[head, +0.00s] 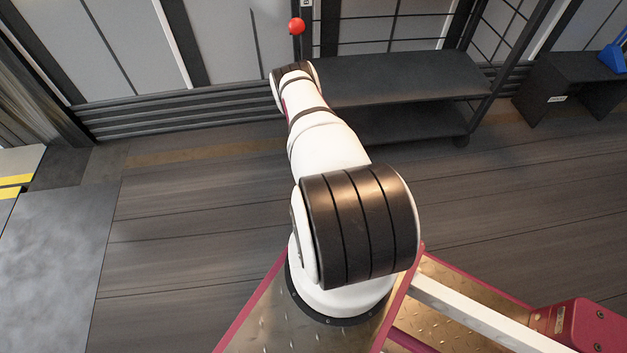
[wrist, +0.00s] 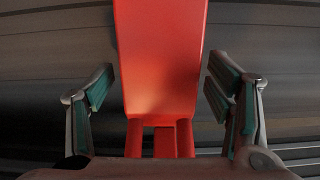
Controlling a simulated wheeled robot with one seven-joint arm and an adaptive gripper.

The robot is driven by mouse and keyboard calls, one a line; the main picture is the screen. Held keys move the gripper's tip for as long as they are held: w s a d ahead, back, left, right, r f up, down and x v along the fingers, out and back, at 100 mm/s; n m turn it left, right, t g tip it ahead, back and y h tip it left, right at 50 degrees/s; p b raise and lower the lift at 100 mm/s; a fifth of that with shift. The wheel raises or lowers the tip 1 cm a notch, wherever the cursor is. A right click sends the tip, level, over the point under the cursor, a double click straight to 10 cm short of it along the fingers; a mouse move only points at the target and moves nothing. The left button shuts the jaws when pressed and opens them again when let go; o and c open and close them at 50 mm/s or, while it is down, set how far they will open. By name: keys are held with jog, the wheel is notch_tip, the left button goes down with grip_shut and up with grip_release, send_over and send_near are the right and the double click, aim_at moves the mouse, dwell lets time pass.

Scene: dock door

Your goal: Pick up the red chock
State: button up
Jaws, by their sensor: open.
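The red chock (wrist: 160,45) fills the middle of the wrist view, a smooth wedge-like red body with narrower red parts below it. The lower end of the chock is hidden behind my gripper's body. In the head view my arm stretches away and covers my gripper, and I cannot make out the chock there.
A dark low shelf unit (head: 400,92) stands right of my arm's far end. A red ball (head: 296,26) sits on a dark post beyond the arm. A dark bench (head: 565,85) with a blue object (head: 614,56) is at the right. The plank floor (head: 190,220) at left is clear.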

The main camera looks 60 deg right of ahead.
jog(key=c, duration=1.6)
grip_shut()
jog(key=shift+r, duration=0.1)
